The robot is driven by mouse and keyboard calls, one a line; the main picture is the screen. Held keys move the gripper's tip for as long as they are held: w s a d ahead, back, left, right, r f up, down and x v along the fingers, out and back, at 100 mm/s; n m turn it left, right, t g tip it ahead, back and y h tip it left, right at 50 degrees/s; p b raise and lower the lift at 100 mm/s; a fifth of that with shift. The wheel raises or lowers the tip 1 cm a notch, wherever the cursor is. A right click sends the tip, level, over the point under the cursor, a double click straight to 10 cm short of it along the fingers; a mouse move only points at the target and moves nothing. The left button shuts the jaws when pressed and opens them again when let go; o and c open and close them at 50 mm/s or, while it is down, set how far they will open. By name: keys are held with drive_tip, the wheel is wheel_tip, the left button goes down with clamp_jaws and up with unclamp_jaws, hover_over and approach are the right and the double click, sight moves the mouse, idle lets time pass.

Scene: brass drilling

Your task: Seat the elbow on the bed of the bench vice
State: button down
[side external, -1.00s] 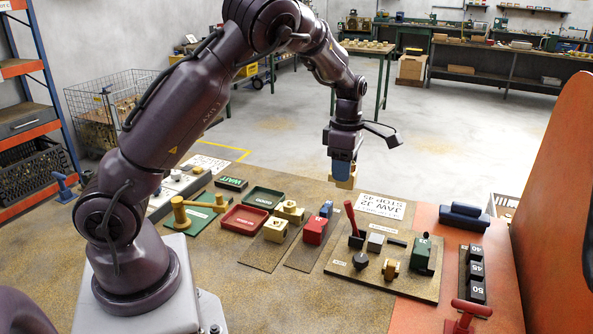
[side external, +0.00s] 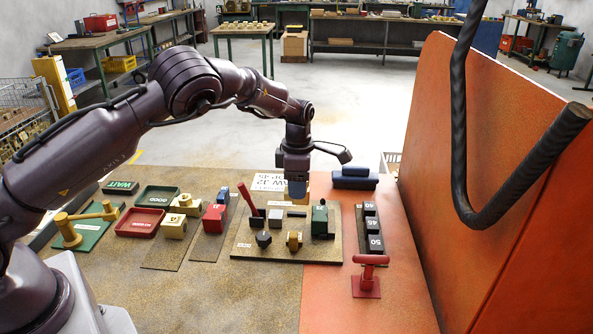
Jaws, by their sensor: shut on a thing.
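I cannot tell clearly which surface is the bed. The gap between the held piece and the board is hard to judge.
Another brass piece (side external: 294,241) and a dark knob (side external: 263,239) sit at the board's front. Numbered dark stops (side external: 375,243), a red stand (side external: 368,276) and a blue block (side external: 354,178) lie right. A red tray (side external: 139,224) and green tray (side external: 158,196) are left.

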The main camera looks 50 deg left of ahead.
drive_tip(key=shift+f, duration=2.2)
drive_tip(key=shift+f, duration=1.4)
idle(0.9)
drive_tip(key=shift+c, duration=0.7)
unclamp_jaws()
drive_tip(key=shift+f, duration=0.1)
drive_tip(key=shift+r, duration=3.55)
